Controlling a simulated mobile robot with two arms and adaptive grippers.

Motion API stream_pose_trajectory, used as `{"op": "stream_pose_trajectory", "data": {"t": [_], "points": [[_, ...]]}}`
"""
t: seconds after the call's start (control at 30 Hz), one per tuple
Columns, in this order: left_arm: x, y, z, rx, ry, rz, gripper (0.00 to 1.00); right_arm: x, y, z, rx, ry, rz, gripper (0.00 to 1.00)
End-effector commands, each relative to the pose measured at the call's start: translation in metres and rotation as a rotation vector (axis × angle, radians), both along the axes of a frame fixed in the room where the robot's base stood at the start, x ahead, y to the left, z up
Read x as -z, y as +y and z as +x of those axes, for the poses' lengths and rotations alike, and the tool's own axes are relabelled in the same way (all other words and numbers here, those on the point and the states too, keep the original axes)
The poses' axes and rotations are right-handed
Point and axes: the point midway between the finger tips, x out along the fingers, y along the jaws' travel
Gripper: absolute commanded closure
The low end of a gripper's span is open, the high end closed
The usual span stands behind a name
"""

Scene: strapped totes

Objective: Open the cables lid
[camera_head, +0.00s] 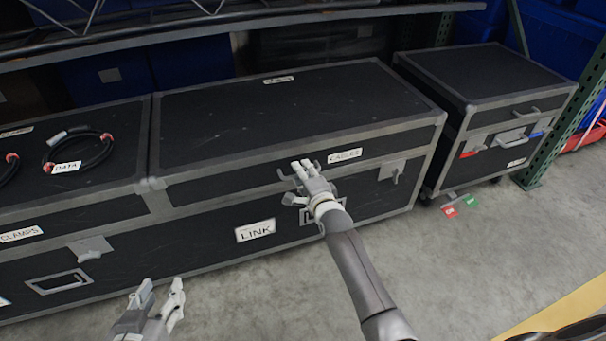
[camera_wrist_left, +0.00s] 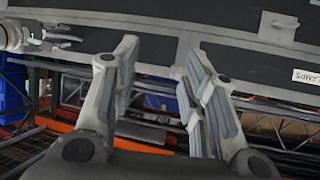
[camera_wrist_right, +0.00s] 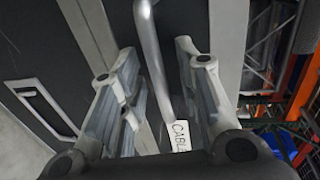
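The cables lid (camera_head: 270,115) is the black top, with grey edging, of the large middle case; it lies closed. Its white CABLES label (camera_head: 344,155) is on the front face and partly shows in the right wrist view (camera_wrist_right: 182,137). My right gripper (camera_head: 303,168) is at the lid's front, left of the label. In the right wrist view its fingers are apart, with the grey bar handle (camera_wrist_right: 152,65) running between them; I cannot tell whether they touch it. My left gripper (camera_head: 160,300) is open and empty, low in front of the cases; its spread fingers show in the left wrist view (camera_wrist_left: 163,85).
A smaller black case (camera_head: 500,85) stands at right, near red and green tags (camera_head: 460,205) on the floor. A shelf beam (camera_head: 230,25) crosses above the back. The floor in front is clear.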

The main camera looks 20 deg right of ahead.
Motion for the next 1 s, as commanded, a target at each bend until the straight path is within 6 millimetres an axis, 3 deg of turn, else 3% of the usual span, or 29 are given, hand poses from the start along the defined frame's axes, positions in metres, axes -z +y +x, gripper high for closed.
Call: {"op": "stream_pose_trajectory", "data": {"t": [0.03, 0.23, 0.77, 1.0], "points": [[0.0, 0.0, 0.0, 0.0, 0.0, 0.0, 0.6, 0.0, 0.0, 0.0, 0.0, 0.0, 0.0, 0.76], [0.0, 0.0, 0.0, 0.0, 0.002, 0.0, 0.6, 0.0, 0.0, 0.0, 0.0, 0.0, 0.0, 1.0], [0.0, 0.0, -0.002, -0.001, 0.019, 0.003, 0.6, -0.004, 0.0, 0.003, 0.001, 0.006, 0.001, 1.0], [0.023, 0.007, -0.012, -0.01, 0.123, 0.029, 0.6, -0.013, -0.002, 0.009, 0.005, 0.014, -0.001, 1.0]]}}
